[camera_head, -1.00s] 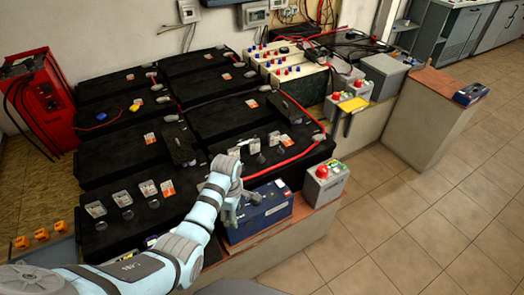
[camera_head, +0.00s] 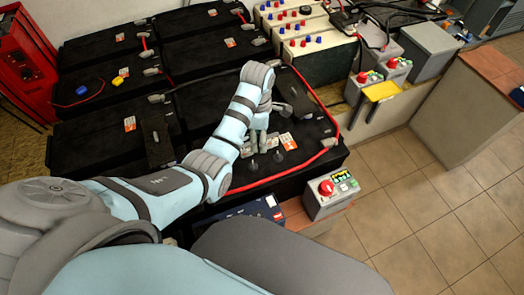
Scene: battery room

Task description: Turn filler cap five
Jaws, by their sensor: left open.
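A large black battery (camera_head: 310,160) lies under my left gripper. Small dark round filler caps stand on its top; one cap (camera_head: 280,155) shows just right of the fingers and another cap (camera_head: 252,166) just below them. My left gripper (camera_head: 260,146) points down among these caps with its fingers apart, and no object shows between them. I cannot tell whether the fingers touch a cap, or which cap is number five. My arm hides the left part of this battery top. My right gripper is not in view.
A red cable (camera_head: 262,181) runs along the battery's front edge. A grey box with a red knob (camera_head: 330,193) stands at the front right, beside a partly hidden blue battery (camera_head: 262,207). A yellow plate (camera_head: 381,91) hangs farther right. The tiled floor (camera_head: 440,190) is clear.

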